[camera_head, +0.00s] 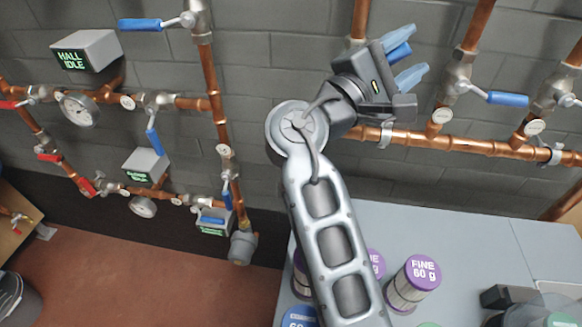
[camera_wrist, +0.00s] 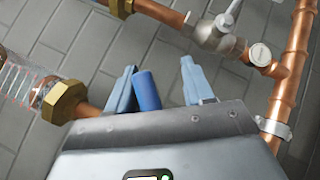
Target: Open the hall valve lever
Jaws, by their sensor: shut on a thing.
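My gripper (camera_head: 409,50) is at the upper middle of the head view, in front of the wall pipes. Its two light-blue fingers are around a darker blue lever handle (camera_head: 398,53). In the wrist view the gripper (camera_wrist: 160,70) shows the blue handle (camera_wrist: 147,90) between the fingers, closer to the left one. The handle's valve is hidden behind the gripper. The box reading "HALL IDLE" (camera_head: 86,50) is at the far upper left, away from my gripper. Near it, one blue lever (camera_head: 140,25) lies level above right and another (camera_head: 153,141) hangs down below right.
A pressure gauge (camera_head: 79,109) sits under the hall box. Red levers (camera_head: 87,187) are lower left. More blue levers (camera_head: 507,99) are on the right pipes. A grey counter (camera_head: 450,235) below bears purple-lidded "FINE 60 g" jars (camera_head: 411,284). Red floor (camera_head: 150,270) lies left.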

